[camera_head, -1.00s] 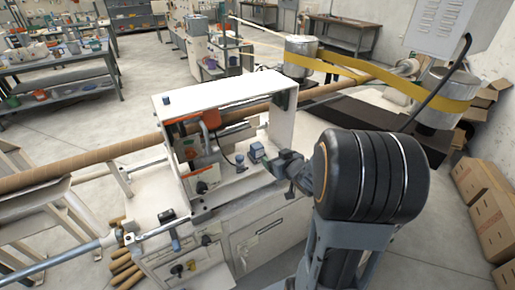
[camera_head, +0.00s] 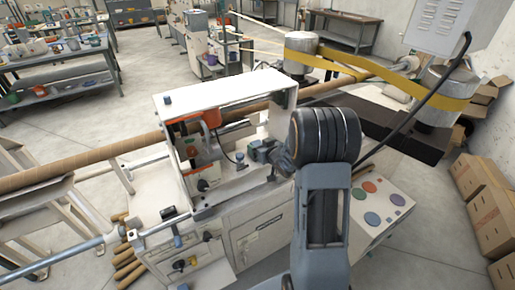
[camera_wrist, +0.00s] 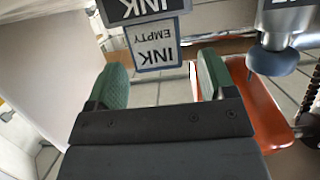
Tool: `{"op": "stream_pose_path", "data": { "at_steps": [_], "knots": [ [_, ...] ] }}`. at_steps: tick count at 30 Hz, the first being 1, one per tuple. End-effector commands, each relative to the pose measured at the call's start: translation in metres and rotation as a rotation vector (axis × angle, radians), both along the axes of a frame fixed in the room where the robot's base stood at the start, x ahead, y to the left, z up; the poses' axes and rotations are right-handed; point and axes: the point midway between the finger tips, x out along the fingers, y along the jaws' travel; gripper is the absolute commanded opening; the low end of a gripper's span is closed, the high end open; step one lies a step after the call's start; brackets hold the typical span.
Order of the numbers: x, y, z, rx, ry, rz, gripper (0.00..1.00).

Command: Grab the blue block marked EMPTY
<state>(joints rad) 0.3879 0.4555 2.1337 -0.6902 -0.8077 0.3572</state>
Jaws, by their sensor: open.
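The blue block marked EMPTY (camera_wrist: 156,43) shows in the wrist view, straight ahead at the top middle. Its label reads INK EMPTY upside down, with a blue-grey border. A second dark face (camera_wrist: 138,10) marked INK shows above it. My gripper (camera_wrist: 163,65) is open, with one green-padded finger on each side of the block's near edge. Gaps show between the block and both pads. In the head view my gripper (camera_head: 260,150) is at the open front of the white machine cabinet, and it mostly hides the block there.
A dark knob (camera_head: 239,157) stands just left of my gripper. In the wrist view a grey-blue knob (camera_wrist: 274,60) and an orange-red part (camera_wrist: 262,105) are close to the right finger. The white cabinet (camera_head: 225,87) rises above and behind. A panel with coloured buttons (camera_head: 378,203) lies to the right.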

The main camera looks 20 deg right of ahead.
Motion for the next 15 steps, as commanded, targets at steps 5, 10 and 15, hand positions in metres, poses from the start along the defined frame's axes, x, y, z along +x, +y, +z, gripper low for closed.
{"op": "stream_pose_path", "data": {
  "at_steps": [5, 10, 15],
  "knots": [
    [0.021, 0.003, -0.005, 0.000, 0.000, 0.001, 0.77],
    [0.028, 0.003, -0.007, 0.000, -0.001, -0.001, 0.77],
    [0.028, 0.003, -0.008, 0.000, -0.001, -0.001, 0.77]
  ]
}}
